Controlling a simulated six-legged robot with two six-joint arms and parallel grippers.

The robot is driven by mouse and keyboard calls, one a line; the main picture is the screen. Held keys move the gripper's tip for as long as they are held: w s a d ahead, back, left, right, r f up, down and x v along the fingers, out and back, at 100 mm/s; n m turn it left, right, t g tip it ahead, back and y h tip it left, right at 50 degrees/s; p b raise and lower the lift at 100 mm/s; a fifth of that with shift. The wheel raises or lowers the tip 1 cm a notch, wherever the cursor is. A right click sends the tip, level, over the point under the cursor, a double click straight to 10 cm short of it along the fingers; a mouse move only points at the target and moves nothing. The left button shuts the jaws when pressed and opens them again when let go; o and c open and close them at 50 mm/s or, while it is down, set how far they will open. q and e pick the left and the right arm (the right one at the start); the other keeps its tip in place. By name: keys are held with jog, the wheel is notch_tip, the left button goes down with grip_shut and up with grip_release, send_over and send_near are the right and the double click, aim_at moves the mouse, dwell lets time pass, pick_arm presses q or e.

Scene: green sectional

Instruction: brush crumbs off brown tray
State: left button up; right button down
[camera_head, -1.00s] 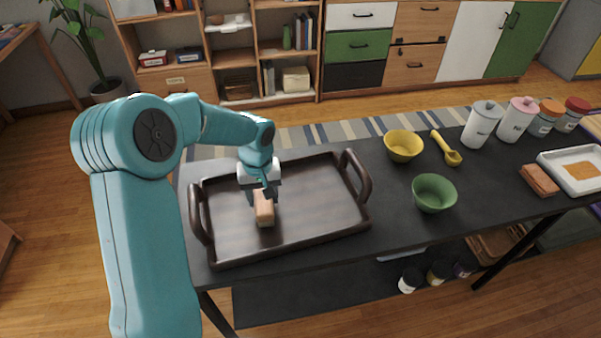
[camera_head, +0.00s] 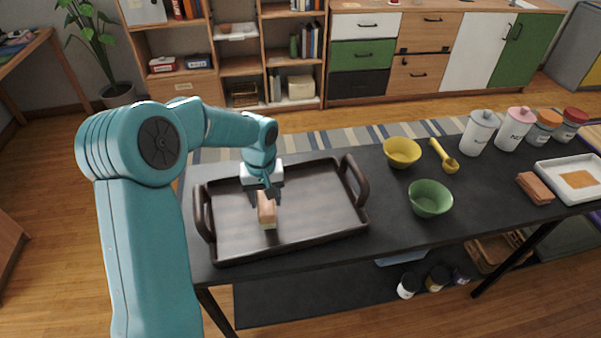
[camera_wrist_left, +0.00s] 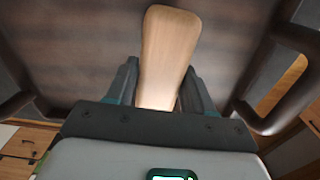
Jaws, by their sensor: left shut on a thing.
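The brown tray (camera_head: 321,222) lies on the left part of the black table, with a raised handle at its left and right ends. My left gripper (camera_head: 265,192) is over the middle of the tray, shut on a brush with a wooden handle (camera_head: 266,208). The brush's pale lower end is at or close to the tray floor; I cannot tell if it touches. In the left wrist view the wooden handle (camera_wrist_left: 168,50) stands between the two fingers (camera_wrist_left: 158,90). I cannot make out crumbs on the tray. My right gripper is not in view.
Right of the tray are a yellow bowl (camera_head: 402,152), a green bowl (camera_head: 430,197) and a yellow scoop (camera_head: 445,158). Canisters (camera_head: 479,131), a brown block (camera_head: 535,188) and a white tray (camera_head: 553,192) stand farther right. The tabletop between tray and green bowl is clear.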

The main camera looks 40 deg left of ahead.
pick_arm(q)
notch_tip(320, 180, up, 4)
jog(key=shift+f+p, duration=0.25)
jog(key=shift+p, duration=0.9)
jog(key=shift+r+p, duration=0.65)
jog(key=shift+r, duration=0.25)
jog(key=shift+f, duration=0.1)
